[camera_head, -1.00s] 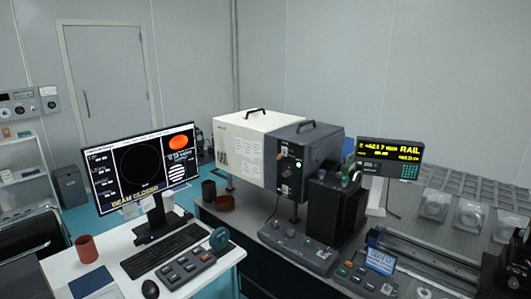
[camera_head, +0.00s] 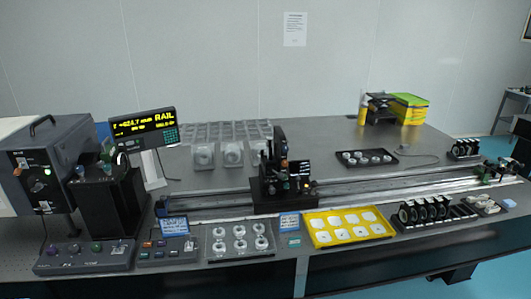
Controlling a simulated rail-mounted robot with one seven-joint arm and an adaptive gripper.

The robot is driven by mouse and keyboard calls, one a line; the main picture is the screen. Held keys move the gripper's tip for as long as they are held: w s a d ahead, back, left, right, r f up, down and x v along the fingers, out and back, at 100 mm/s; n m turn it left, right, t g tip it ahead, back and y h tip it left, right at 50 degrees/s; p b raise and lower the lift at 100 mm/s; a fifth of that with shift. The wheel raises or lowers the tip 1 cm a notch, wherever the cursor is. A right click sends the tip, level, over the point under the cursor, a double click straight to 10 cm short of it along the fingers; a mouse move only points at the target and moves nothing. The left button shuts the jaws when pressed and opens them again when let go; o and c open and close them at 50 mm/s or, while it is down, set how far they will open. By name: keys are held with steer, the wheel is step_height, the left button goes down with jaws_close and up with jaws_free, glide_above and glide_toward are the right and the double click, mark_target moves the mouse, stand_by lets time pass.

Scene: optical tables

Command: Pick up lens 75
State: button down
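Which piece is lens 75 cannot be told, as no label is readable at this size. A row of black ring-shaped mounts (camera_head: 425,210) stands upright in a rack at the right front of the table. A clear tray (camera_head: 213,246) at the front holds several pale round pieces. A yellow tray (camera_head: 312,232) to its right holds several whitish pieces. A dark tray (camera_head: 378,152) behind the rail holds several small round pieces. My gripper is not in view.
A long rail (camera_head: 375,187) crosses the table, with a tall black carriage (camera_head: 283,175) on it. A grey box instrument (camera_head: 40,165) and a yellow-lettered display (camera_head: 143,124) stand at left. Yellow-green boxes (camera_head: 408,110) sit at the back right. The table's middle back is largely clear.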

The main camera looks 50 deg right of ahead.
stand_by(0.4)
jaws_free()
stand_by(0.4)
